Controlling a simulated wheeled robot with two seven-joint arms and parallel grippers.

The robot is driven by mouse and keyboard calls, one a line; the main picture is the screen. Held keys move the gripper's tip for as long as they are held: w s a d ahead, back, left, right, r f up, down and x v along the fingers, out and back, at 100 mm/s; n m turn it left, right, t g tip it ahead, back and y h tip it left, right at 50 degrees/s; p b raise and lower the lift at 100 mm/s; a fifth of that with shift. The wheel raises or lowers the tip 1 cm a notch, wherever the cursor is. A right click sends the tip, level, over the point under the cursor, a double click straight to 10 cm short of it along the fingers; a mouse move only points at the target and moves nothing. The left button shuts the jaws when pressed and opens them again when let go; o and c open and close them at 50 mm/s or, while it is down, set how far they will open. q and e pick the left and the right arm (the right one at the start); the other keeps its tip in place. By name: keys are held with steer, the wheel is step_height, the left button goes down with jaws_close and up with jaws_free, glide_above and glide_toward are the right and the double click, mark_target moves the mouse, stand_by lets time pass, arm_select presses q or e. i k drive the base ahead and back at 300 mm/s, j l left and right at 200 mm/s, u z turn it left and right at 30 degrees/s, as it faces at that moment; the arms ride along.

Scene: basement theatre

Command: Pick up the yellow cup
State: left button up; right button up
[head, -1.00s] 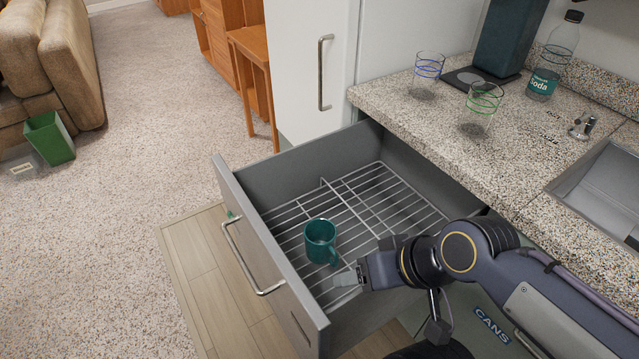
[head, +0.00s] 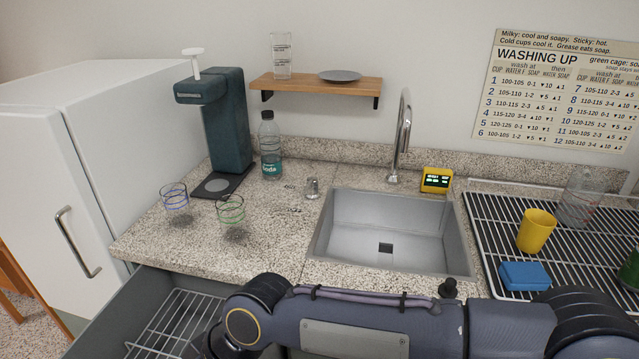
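The fingers of my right gripper do not show. My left gripper is not in view.
A blue sponge (head: 525,276) lies in front of the cup, and a clear bottle (head: 580,196) stands behind it to the right. The sink (head: 390,230), faucet (head: 402,140) and yellow timer (head: 436,180) are to its left. The drawer (head: 165,325) is open at lower left.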

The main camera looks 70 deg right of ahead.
mark_target(536, 226)
steer(key=k+z, duration=0.2)
steer(key=k, duration=0.15)
steer(key=k+l+z, duration=0.2)
steer(key=k, duration=0.15)
steer(key=z, duration=2.85)
steer(key=i+l, duration=0.65)
steer(key=i, duration=0.25)
